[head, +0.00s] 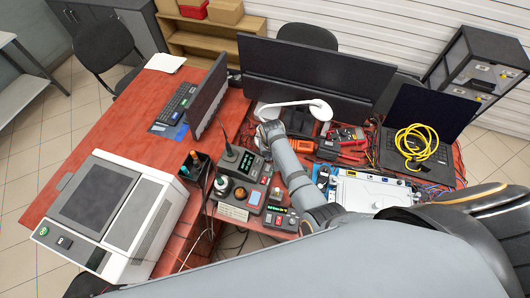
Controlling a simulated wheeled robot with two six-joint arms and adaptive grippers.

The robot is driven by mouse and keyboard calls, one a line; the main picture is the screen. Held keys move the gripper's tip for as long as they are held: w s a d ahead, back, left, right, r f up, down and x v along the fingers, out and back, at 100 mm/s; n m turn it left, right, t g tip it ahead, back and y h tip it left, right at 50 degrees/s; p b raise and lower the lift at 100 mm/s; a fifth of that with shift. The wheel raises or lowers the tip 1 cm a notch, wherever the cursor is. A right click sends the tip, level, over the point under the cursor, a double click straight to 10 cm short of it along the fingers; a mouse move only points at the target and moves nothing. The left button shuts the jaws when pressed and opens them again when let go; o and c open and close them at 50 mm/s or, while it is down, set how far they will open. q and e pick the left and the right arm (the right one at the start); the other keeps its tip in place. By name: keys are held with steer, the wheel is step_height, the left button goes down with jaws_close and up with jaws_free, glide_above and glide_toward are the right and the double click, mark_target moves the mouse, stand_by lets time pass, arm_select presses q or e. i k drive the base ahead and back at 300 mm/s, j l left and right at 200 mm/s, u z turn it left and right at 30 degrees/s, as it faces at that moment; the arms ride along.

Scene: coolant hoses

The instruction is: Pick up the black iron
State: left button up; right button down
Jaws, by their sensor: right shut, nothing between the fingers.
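A slim black tool, which looks like the black iron (227,142), stands tilted on a grey control unit (239,163) near the middle of the red desk. It is small in the head view, so I cannot be sure of its shape. My right gripper (266,130) is at the far end of my grey arm, over the desk, to the right of the black tool and apart from it. It is shut with nothing in it; its fingers are small and partly hidden by the arm. My left gripper is not in view.
A curved white lamp (318,107) is close to my right gripper. Monitors (315,68) stand behind it. A red-and-grey meter (346,136), a laptop with a coiled yellow cable (416,140) and a white device (370,190) crowd the right. Bare red desk (125,122) shows at left.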

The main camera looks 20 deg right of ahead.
mark_target(230, 153)
steer(key=k, duration=1)
